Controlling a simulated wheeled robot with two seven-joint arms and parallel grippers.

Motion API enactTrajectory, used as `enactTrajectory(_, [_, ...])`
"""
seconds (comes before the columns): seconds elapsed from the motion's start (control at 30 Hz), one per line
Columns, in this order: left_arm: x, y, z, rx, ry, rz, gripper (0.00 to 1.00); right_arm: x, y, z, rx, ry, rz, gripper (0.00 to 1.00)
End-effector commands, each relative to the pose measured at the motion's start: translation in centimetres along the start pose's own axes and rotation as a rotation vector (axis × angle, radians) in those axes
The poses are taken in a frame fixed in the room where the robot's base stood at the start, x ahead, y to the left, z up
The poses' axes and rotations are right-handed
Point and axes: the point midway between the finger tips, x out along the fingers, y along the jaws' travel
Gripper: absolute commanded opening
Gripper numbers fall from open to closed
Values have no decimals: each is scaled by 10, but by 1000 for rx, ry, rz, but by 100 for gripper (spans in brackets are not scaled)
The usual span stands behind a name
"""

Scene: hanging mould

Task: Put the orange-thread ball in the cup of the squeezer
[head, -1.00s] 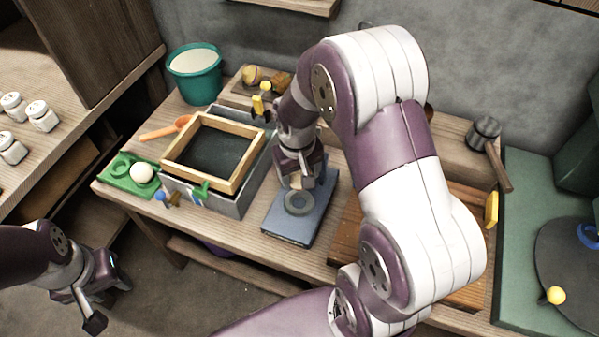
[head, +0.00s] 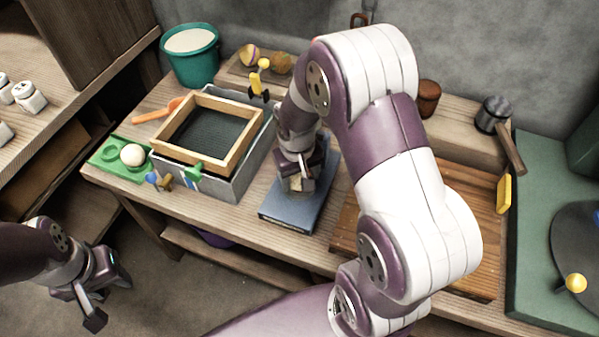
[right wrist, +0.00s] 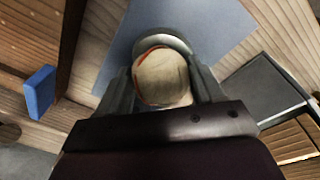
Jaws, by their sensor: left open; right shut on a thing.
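The ball (right wrist: 162,80) is cream with an orange thread line along its upper left. My right gripper (right wrist: 163,92) is shut on it, with a finger on each side. In the head view the right gripper (head: 298,184) points down over the squeezer's blue base (head: 283,212). A grey curved rim of the cup (right wrist: 166,38) shows just beyond the ball; the gripper hides most of the cup in the head view. I cannot tell whether the ball touches the cup. My left gripper (head: 108,297) is open and empty, low at left, away from the table.
A green tray (head: 108,168) holds another cream ball (head: 132,155). A wooden frame (head: 160,135) rests on a grey box (head: 225,188) left of the squeezer. A teal bucket (head: 192,68) stands behind. A slatted wooden board (head: 470,262) lies right, partly behind my right arm.

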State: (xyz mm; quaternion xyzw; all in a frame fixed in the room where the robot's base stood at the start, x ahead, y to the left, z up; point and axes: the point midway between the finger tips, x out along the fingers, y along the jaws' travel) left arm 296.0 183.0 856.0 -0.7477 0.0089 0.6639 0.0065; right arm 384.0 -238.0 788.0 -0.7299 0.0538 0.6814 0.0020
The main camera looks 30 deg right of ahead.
Motion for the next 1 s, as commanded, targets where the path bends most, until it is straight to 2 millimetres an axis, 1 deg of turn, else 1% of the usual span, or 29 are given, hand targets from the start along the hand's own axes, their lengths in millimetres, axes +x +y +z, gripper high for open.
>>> enactTrajectory(0.27, [-2, 0, 0, 0, 0, 0, 43, 2, 0, 0, -1, 0, 0, 32])
enactTrajectory(0.3, [-2, 0, 0, 0, 0, 0, 43, 2, 0, 0, 0, 0, 0, 73])
enactTrajectory(0.37, [-2, 0, 0, 0, 0, 0, 43, 2, 0, 0, 0, 0, 0, 93])
enactTrajectory(0.4, [-2, 0, 0, 0, 0, 0, 43, 2, 0, 0, 0, 0, 0, 97])
enactTrajectory(0.63, [-2, 0, 0, 0, 0, 0, 43, 2, 0, 0, 0, -1, 0, 97])
enactTrajectory(0.73, [-4, 0, 0, 0, 0, 0, 43, -6, 0, 0, 0, 1, 0, 97])
enactTrajectory(0.77, [-6, 0, -1, 0, 0, 0, 43, -11, 0, -1, 0, 3, 0, 97])
enactTrajectory(0.87, [-12, 0, -1, 0, 0, 0, 43, -36, 0, -1, 0, 5, 0, 97])
enactTrajectory(1.0, [-19, 0, -2, 0, 0, 0, 43, -76, 0, -1, -1, 5, 0, 97])
